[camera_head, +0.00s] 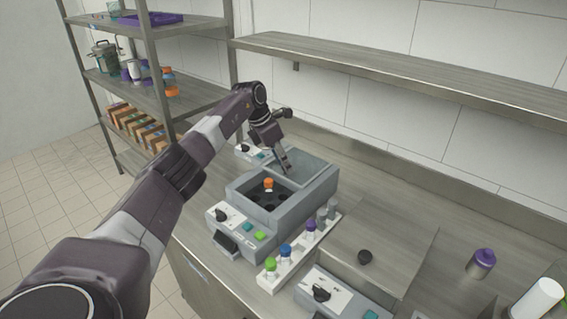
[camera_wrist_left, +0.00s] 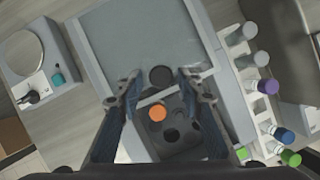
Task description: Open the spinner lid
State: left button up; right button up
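The spinner (camera_head: 230,236) is a grey box on the counter with knobs and buttons at its front. Its front well is uncovered, showing a dark rotor (camera_head: 262,200) with round holes and one orange-capped tube (camera_head: 268,184). The grey-blue lid panel (camera_head: 308,167) lies over the rear part; it also shows in the left wrist view (camera_wrist_left: 145,35). My left gripper (camera_head: 286,168) points down near the lid's front edge. My right gripper is out of view.
A white rack (camera_head: 304,252) of capped tubes stands right of the spinner. Another device (camera_head: 335,296) is in front right, and one (camera_head: 243,150) sits behind left. A purple-capped bottle (camera_head: 481,264) stands at right. A wall shelf (camera_head: 400,78) runs above the counter.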

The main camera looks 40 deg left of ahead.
pick_arm(q)
jog(key=shift+r, duration=0.1)
jog(key=v, duration=1.1)
jog(key=shift+s+a+r, duration=0.1)
jog(key=shift+s+r, duration=0.1)
jog(key=shift+r, duration=0.15)
